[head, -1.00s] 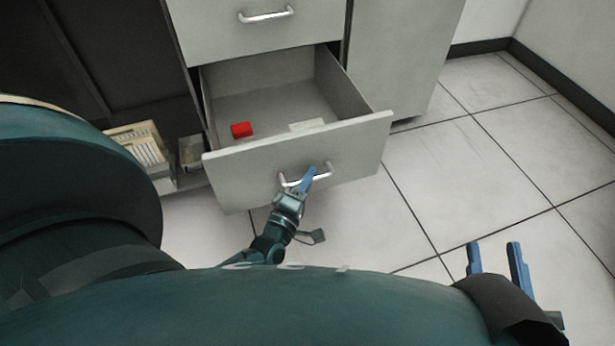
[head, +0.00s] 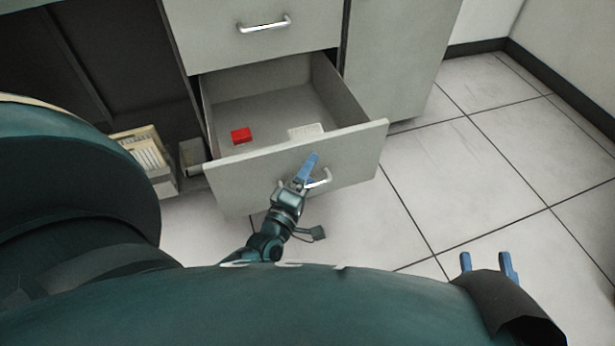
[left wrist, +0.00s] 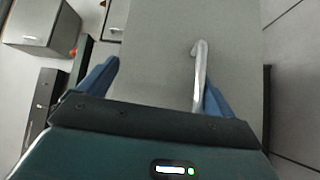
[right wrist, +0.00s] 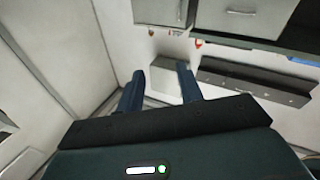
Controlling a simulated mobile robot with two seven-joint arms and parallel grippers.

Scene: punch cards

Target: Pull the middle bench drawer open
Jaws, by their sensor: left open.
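The middle bench drawer (head: 345,165) is pulled well out, and its inside shows. Its silver bar handle (head: 326,179) is on the front panel and also shows in the left wrist view (left wrist: 199,75). My left gripper (head: 310,166) is at this handle, its fingers open. In the left wrist view the handle bar lies between the fingers, close to the right-hand one. The contact there cannot be made out. My right gripper (head: 486,262) is open and empty over the floor at the lower right, away from the drawer.
A red block (head: 241,135) and a white tray-like item (head: 305,131) lie inside the drawer. A closed upper drawer (head: 250,35) is above. A box of cards (head: 147,151) stands at left. The tiled floor (head: 480,170) at right is clear.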

